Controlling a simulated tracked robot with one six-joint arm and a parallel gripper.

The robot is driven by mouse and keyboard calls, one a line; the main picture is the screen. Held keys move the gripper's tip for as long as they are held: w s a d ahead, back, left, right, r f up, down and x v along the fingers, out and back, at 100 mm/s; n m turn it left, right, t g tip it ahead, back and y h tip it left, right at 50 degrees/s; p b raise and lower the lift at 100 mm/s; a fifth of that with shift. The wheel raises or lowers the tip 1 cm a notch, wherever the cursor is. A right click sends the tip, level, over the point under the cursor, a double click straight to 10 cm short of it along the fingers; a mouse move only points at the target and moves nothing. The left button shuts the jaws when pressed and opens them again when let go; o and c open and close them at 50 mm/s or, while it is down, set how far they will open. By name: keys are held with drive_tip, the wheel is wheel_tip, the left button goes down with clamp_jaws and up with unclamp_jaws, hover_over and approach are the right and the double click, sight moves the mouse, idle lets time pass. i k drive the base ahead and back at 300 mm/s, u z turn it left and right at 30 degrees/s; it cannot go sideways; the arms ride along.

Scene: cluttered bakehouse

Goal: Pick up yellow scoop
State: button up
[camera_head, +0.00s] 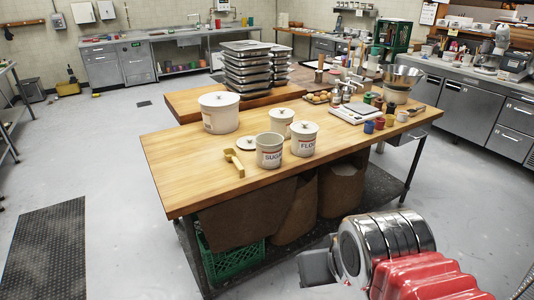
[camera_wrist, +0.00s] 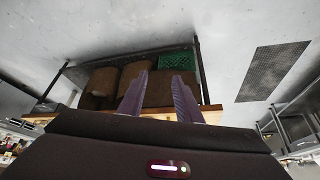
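The yellow scoop (camera_head: 233,161) lies on the wooden worktable (camera_head: 185,160) in the head view, near its left front part, just left of the white "SUGAR" canister. In the wrist view my gripper (camera_wrist: 160,78) shows two purple fingers standing apart with nothing between them, so it is open. It is off the table's front side, apart from the scoop. The wrist picture is upside down and I cannot make out the scoop there. In the head view my arm is at the lower right, and the fingers are not clearly seen.
A sugar canister (camera_head: 270,151), a flour canister (camera_head: 304,139) and a large white tub (camera_head: 219,113) stand near the scoop. Brown sacks (camera_head: 342,190) and a green crate (camera_head: 233,262) sit below the tabletop. The table's left front corner is clear.

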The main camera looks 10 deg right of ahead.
sight(230, 155)
drive_tip(key=k, duration=0.65)
drive_tip(key=u, duration=0.45)
drive_tip(key=i, duration=0.75)
drive_tip(key=u, duration=0.55)
drive_tip(key=i, duration=1.5)
drive_tip(key=z, duration=0.3)
